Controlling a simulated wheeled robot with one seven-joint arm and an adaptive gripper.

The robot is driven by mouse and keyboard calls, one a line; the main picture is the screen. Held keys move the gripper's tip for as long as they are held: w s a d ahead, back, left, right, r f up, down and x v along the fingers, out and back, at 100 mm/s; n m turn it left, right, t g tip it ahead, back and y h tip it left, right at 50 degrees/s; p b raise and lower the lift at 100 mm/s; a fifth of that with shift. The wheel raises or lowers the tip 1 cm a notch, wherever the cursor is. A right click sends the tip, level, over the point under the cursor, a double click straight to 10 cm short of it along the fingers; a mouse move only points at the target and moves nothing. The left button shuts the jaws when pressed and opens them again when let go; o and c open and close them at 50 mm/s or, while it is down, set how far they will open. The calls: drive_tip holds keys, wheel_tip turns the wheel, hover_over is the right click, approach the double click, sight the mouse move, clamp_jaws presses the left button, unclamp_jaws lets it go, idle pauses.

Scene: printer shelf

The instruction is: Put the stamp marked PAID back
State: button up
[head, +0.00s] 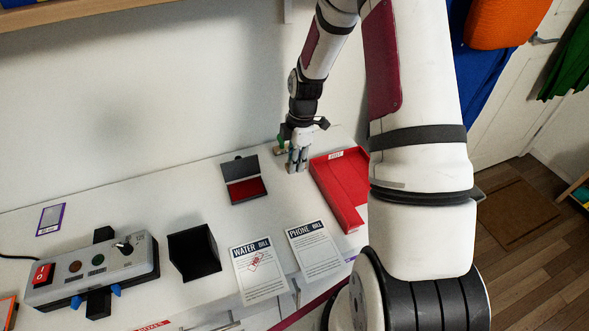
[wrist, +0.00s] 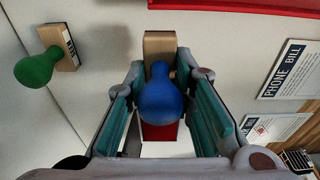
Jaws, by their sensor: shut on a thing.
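My gripper (head: 297,167) is near the back of the white counter, between the ink pad and the red tray. In the wrist view my gripper (wrist: 160,78) is shut on a stamp with a blue knob (wrist: 160,98) and a wooden block. Its marking is not visible, and I cannot tell whether it touches the counter.
An open ink pad (head: 247,195) lies left of my gripper; a red tray (head: 347,190) is close on the right. The water bill (head: 258,280), bearing a red stamp mark, and phone bill (head: 314,256) lie in front. A black box (head: 193,252) and switch device (head: 95,268) stand left.

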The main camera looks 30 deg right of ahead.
drive_tip(key=shift+f, duration=1.85)
drive_tip(key=shift+f, duration=0.15)
drive_tip(key=o, duration=0.9)
